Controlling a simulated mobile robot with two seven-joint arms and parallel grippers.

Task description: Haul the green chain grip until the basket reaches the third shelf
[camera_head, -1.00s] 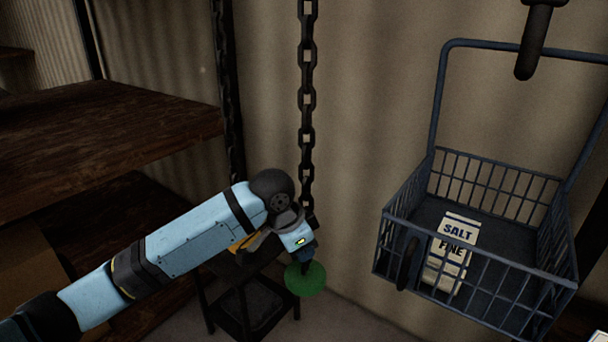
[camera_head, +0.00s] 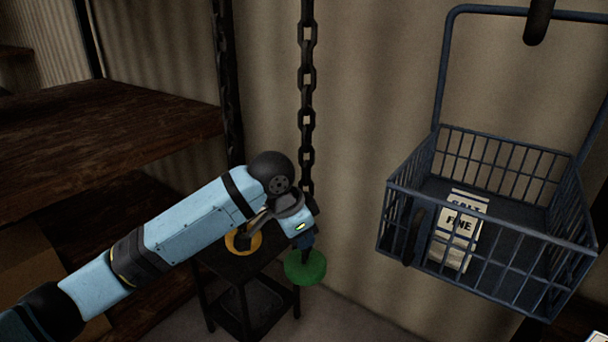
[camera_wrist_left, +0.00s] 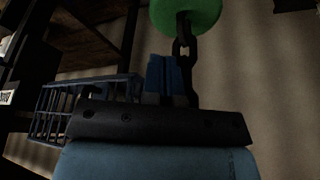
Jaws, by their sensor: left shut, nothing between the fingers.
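The green chain grip (camera_head: 305,267) hangs at the lower end of a dark chain (camera_head: 307,75) in the head view. My left gripper (camera_head: 306,243) is at the chain just above the grip, its fingers shut with nothing between them. In the left wrist view the blue fingers (camera_wrist_left: 165,78) are together beside the chain, and the green grip (camera_wrist_left: 185,14) shows at the top. The blue wire basket (camera_head: 485,215) hangs at the right with a salt bag (camera_head: 460,225) in it. My right gripper is not in view.
Dark wooden shelves (camera_head: 100,125) stand at the left; which one counts as third is unclear. A small dark stand (camera_head: 225,262) with an orange ring (camera_head: 232,242) is behind my arm. A dark hook (camera_head: 539,22) shows above the basket. Bare wall lies between chain and basket.

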